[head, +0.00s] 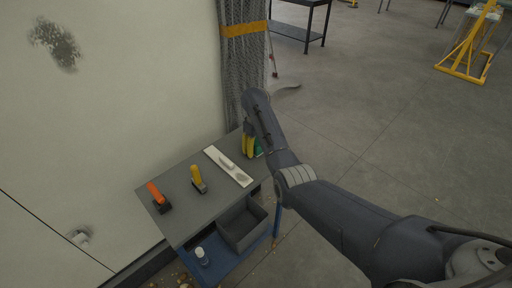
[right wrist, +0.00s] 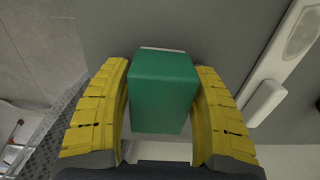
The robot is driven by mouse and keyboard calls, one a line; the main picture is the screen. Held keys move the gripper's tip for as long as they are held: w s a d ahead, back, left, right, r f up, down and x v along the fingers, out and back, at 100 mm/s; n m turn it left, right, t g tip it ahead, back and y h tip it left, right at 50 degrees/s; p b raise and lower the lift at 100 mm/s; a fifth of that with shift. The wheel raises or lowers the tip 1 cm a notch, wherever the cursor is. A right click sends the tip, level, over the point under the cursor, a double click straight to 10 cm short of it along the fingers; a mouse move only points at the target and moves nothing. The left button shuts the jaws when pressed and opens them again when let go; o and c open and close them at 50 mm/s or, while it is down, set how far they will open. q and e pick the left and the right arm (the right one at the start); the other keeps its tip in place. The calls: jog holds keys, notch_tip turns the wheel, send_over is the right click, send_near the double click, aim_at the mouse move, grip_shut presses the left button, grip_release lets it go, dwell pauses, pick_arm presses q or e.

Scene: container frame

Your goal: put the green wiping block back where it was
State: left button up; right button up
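The green wiping block (right wrist: 162,92) sits between the two yellow fingers of my right gripper (right wrist: 162,100) in the right wrist view. The fingers press close along both its sides, and a thin pale edge shows at its far end. In the head view my right gripper (head: 252,147) points down at the back right corner of the grey table top, with a bit of the green block (head: 259,148) showing beside the yellow fingers. I cannot tell whether the block touches the table. My left gripper is not in view.
A white board with a handle (head: 229,166) lies left of my right gripper. A yellow-handled tool (head: 198,178) and an orange-handled tool (head: 157,196) stand farther left. A grey bin (head: 242,226) is below the front edge. A pale wall with a dark smudge (head: 56,44) rises behind.

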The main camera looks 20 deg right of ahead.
aim_at(256, 140)
jog(key=shift+o, duration=0.6)
jog(key=shift+r, duration=0.1)
jog(key=shift+r, duration=0.2)
notch_tip(256, 140, up, 12)
jog(key=shift+f, duration=0.15)
